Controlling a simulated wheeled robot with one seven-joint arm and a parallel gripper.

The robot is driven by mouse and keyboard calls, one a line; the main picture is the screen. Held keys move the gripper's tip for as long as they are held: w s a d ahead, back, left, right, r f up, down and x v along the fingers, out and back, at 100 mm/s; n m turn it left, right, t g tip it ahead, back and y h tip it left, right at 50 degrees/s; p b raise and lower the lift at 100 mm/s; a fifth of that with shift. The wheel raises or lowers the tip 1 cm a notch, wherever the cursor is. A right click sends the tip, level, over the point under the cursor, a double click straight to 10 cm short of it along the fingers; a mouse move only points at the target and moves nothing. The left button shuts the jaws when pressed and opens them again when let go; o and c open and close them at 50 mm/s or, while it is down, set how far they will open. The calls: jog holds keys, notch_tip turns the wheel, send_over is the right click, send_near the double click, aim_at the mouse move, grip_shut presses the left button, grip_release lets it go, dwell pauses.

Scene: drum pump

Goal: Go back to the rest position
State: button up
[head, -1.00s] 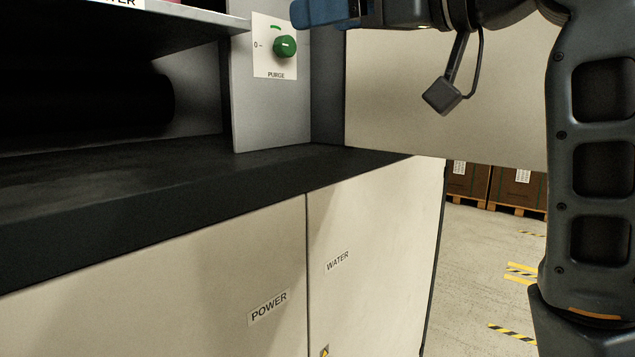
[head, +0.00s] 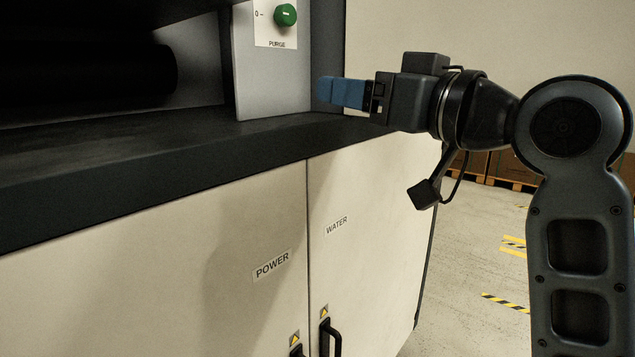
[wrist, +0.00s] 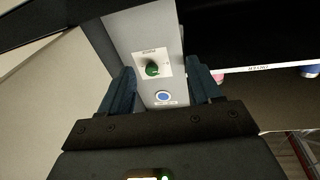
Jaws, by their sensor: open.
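My gripper (head: 325,91) is in front of the cabinet's grey side panel in the head view, its blue fingers pointing left, below and to the right of the green PURGE knob (head: 285,15). In the wrist view my gripper (wrist: 160,82) has its two blue fingers spread apart with nothing between them. The green knob (wrist: 152,69) shows beyond the fingers on its white plate, apart from them. A blue round button (wrist: 163,97) sits on the same panel in the wrist view.
The dark counter ledge (head: 120,160) runs below the gripper. Cabinet doors marked POWER (head: 272,265) and WATER (head: 336,226) have black handles (head: 330,338). Open floor (head: 480,260) with striped markings lies to the right, with brown crates (head: 510,168) behind.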

jog(key=s+d+f+m+t+h, duration=0.1)
jog(key=s+d+f+m+h, duration=0.15)
jog(key=f, duration=0.65)
jog(key=s+d+f+m+t+h, duration=0.1)
jog(key=d+f+m+t+h, duration=0.15)
jog(key=f, duration=0.65)
jog(key=s+d+f+m+h, duration=0.45)
jog(key=s+f, duration=0.55)
jog(key=f, duration=0.3)
jog(key=s+d+f+g+h, duration=0.1)
jog(key=s+d+f, duration=0.1)
jog(key=s+f, duration=0.35)
jog(key=s+d+f+h, duration=0.1)
jog(key=s+d+f, duration=0.15)
jog(key=s, duration=0.65)
jog(key=s+d+r+n, duration=0.1)
jog(key=s, duration=0.7)
jog(key=s+d+r+g+h, duration=0.1)
jog(key=s, duration=0.7)
jog(key=shift+s+d+n, duration=0.2)
jog(key=shift+d+n, duration=0.15)
